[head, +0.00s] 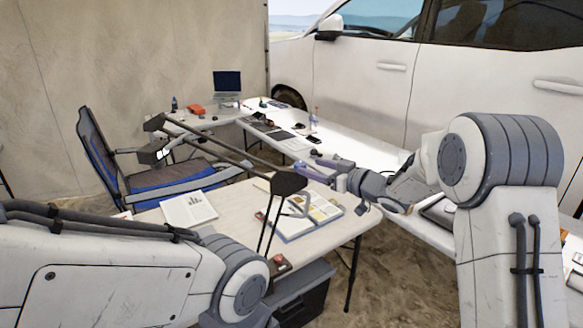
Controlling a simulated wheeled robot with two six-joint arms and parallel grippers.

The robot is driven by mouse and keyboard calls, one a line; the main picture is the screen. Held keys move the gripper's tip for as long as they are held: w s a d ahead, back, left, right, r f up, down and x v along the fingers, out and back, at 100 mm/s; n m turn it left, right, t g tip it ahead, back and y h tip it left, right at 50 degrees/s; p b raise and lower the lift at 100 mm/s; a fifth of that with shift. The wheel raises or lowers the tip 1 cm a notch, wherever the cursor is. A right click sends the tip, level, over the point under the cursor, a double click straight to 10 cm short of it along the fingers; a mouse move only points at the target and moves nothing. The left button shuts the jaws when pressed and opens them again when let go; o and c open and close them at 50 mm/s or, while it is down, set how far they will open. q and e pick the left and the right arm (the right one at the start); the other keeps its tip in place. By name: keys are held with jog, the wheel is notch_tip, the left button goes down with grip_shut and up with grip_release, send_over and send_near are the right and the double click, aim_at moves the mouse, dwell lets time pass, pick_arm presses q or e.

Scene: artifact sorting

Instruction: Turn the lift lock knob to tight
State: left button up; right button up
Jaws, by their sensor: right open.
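I cannot pick out a lift lock knob for certain. A dark stand with a long slanting arm (220,145) rises over the near table, with a dark block-shaped head (287,183) and thin rods running down from it. A small dark piece with a red top (278,260) sits at the table's near edge, below the rods; I cannot tell whether it is the knob. My right gripper (314,167) is open and empty, above the far edge of the near table, just right of and behind the dark head. My left gripper is out of view; only its arm shows at lower left.
The near table (235,220) bears an open book (310,212) and a printed sheet (189,209). A blue folding chair (150,180) stands at left. A long white table (355,152) runs along a white car (390,80). A dark crate (305,295) is below the near table.

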aim_at(295, 163)
jog(key=w+a+y+p, duration=0.1)
jog(key=w+a+n+g+y+p, duration=0.1)
jog(key=w+a, duration=0.1)
jog(key=w+a+f+y+p, duration=0.1)
jog(key=a, duration=0.1)
jog(key=shift+w+a+n+g, duration=0.15)
jog(key=shift+n+g, duration=0.15)
jog(key=shift+x, duration=0.75)
jog(key=shift+f, duration=0.1)
grip_shut()
